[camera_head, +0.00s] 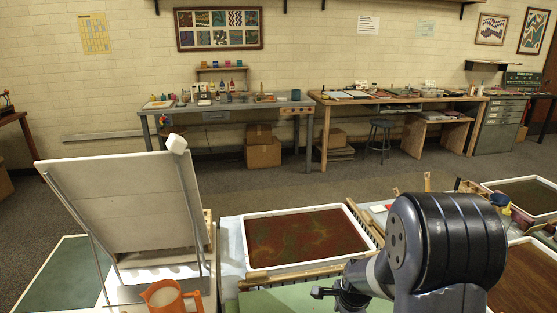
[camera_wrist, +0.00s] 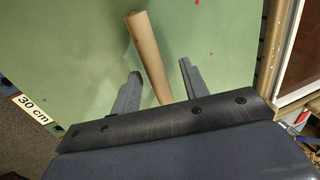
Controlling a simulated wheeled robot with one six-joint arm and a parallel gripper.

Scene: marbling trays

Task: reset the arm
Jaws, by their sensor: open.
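My arm rises at the lower right of the head view, with my gripper (camera_head: 330,293) low over the green surface (camera_head: 285,302) in front of a marbling tray. In the wrist view my gripper (camera_wrist: 158,82) has its two fingers spread apart. A tan cylindrical rod (camera_wrist: 147,48) shows between and beyond the fingers, over the green surface (camera_wrist: 70,60). I cannot tell how far the rod is from the fingers, and its lower end is hidden behind the gripper body.
A white-rimmed marbling tray (camera_head: 246,240) stands just beyond the gripper. Left are a tilted white board (camera_head: 130,205) and an orange jug (camera_head: 165,298). Open floor (camera_head: 300,190) lies before the back benches.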

